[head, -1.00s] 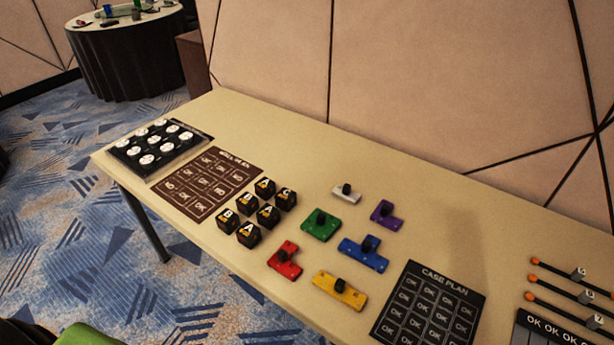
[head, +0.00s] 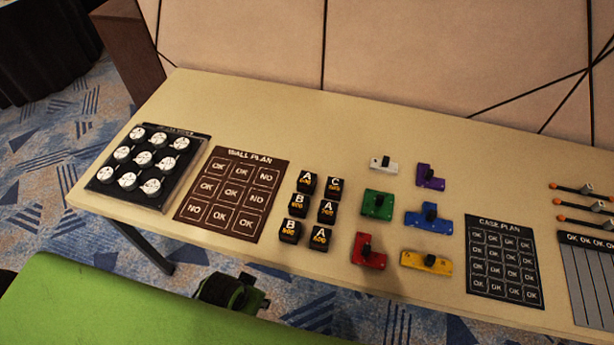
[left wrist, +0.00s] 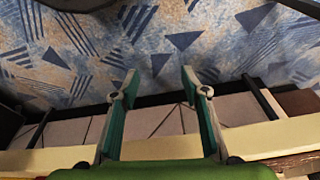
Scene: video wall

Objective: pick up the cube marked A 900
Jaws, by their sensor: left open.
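Six black cubes with white letters and small yellow numbers stand in two columns on the table. Three are marked A: one at the back left (head: 306,182), one in the middle right (head: 327,211) and one at the front right (head: 320,238). Their numbers are too small to read surely, so I cannot tell which is A 900. The others are a C cube (head: 333,187) and two B cubes (head: 297,205) (head: 290,231). My left gripper (left wrist: 158,82) is open and empty in the left wrist view, with carpet beyond its fingers; no cube shows there. My right gripper is not in view.
The brown wall plan (head: 232,195) lies left of the cubes, beyond it a black tray (head: 175,190) of white round pieces. Coloured knobbed blocks, including a red one (head: 368,252) and a green one (head: 377,204), stand to the right. The table (head: 260,110) is clear behind the cubes.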

